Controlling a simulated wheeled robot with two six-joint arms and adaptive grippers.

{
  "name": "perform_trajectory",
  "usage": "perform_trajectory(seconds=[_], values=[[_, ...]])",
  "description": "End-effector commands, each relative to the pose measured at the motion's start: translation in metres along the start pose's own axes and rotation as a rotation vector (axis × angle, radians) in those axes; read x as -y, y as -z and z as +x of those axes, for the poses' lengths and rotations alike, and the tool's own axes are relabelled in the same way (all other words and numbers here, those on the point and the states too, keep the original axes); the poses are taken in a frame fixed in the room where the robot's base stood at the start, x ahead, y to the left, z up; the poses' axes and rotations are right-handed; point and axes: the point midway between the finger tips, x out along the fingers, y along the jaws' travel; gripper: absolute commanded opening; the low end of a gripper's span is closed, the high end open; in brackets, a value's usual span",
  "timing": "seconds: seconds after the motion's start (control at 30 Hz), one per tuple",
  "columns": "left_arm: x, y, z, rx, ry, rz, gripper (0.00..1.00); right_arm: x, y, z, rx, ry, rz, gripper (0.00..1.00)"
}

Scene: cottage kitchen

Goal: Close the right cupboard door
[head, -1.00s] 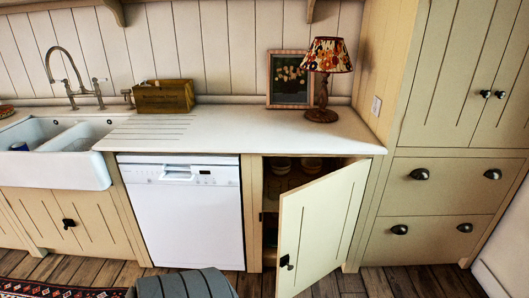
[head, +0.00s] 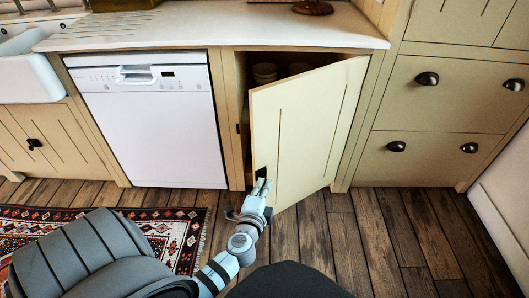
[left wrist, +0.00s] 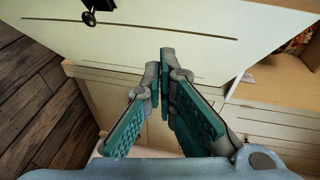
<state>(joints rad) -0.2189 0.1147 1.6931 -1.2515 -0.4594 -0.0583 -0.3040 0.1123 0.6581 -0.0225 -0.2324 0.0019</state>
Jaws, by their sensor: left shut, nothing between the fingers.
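The right cupboard door (head: 312,130) is cream, hinged on its right side, and stands ajar, swung out into the room. Its dark knob (head: 261,172) is low near the free edge; the knob (left wrist: 90,17) also shows at the top left of the left wrist view. My left gripper (head: 262,187) is in front of the door's lower free edge, just below the knob. In the left wrist view its fingers (left wrist: 159,75) are together and empty, close to the door's outer face (left wrist: 150,30). I cannot tell whether they touch it. My right gripper is not in view.
A white dishwasher (head: 150,130) stands left of the open cupboard, with bowls (head: 265,72) inside the cupboard. Drawers (head: 440,95) are on the right. A patterned rug (head: 185,235) lies at the left. The wooden floor (head: 330,235) right of my arm is clear.

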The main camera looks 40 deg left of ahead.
Motion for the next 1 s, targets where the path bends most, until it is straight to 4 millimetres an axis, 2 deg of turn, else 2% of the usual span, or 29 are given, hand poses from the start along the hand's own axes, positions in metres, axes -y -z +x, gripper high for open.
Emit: perform_trajectory(seconds=[0.03, 0.1, 0.2, 0.37, 0.67, 0.8, 1.0], values=[[0.017, 0.002, 0.003, 0.002, 0.089, 0.037, 0.0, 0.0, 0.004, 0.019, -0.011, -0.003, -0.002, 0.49], [0.045, 0.005, 0.003, 0.007, 0.167, 0.076, 0.0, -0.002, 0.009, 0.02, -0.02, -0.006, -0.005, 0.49], [0.059, 0.007, 0.009, 0.008, 0.187, 0.087, 0.0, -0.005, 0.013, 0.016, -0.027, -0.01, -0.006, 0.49], [0.065, 0.008, 0.037, 0.006, 0.185, 0.087, 0.0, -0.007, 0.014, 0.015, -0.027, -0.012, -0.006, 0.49], [0.075, 0.008, 0.102, 0.006, 0.183, 0.085, 0.0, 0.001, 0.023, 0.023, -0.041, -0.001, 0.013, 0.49], [0.079, -0.01, 0.116, 0.005, 0.181, 0.086, 0.0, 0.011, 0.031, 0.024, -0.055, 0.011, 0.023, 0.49], [0.082, -0.019, 0.125, 0.004, 0.18, 0.083, 0.0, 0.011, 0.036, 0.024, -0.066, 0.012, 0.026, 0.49]])
